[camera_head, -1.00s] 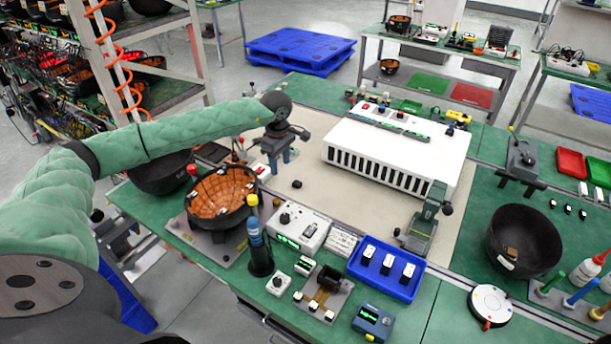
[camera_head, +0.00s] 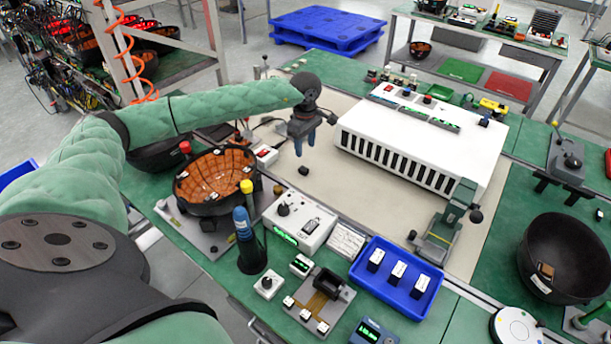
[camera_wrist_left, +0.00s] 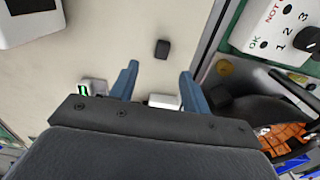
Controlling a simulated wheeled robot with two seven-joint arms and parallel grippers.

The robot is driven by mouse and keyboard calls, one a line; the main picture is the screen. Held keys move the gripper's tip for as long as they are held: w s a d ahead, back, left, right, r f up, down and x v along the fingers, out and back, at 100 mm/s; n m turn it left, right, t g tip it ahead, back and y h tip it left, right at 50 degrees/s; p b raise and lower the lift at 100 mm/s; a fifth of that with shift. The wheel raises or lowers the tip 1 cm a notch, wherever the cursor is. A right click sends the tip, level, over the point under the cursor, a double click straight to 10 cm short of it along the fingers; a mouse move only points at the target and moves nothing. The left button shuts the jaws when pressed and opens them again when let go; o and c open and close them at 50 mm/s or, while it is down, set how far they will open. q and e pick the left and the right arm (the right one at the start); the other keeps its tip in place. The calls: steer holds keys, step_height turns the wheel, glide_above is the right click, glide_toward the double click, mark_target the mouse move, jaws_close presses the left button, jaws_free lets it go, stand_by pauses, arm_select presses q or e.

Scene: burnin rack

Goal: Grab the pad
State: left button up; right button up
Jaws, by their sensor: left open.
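A small dark block (camera_head: 303,171), which I take to be the pad, lies on the beige mat (camera_head: 345,200) left of the white slotted box. It also shows in the left wrist view (camera_wrist_left: 162,49), just beyond the fingertips and roughly in line with the gap between them. My left gripper (camera_head: 304,146) points down above the mat, slightly behind the block in the head view. Its two blue fingers (camera_wrist_left: 159,80) are apart with nothing between them. The block is not touched. My right gripper is not in view.
The white slotted box (camera_head: 420,145) stands right of the gripper. An orange-lined black bowl (camera_head: 205,207) and a white control box (camera_head: 297,228) stand on the left and front. A blue tray (camera_head: 372,289) and a grey-green fixture (camera_head: 444,230) are at the front right. Bare mat surrounds the block.

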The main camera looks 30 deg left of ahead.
mark_target(304, 168)
arm_select(q)
steer(key=shift+s+f, duration=0.1)
steer(key=shift+f, duration=1.8)
step_height(304, 168, down, 4)
steer(key=p, duration=0.3)
steer(key=shift+s+a, duration=0.1)
steer(key=shift+s, duration=0.05)
steer(key=shift+f+p, duration=0.3)
steer(key=shift+f, duration=0.3)
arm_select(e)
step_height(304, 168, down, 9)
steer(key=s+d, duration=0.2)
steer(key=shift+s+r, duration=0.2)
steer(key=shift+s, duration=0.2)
arm_select(q)
jaws_close()
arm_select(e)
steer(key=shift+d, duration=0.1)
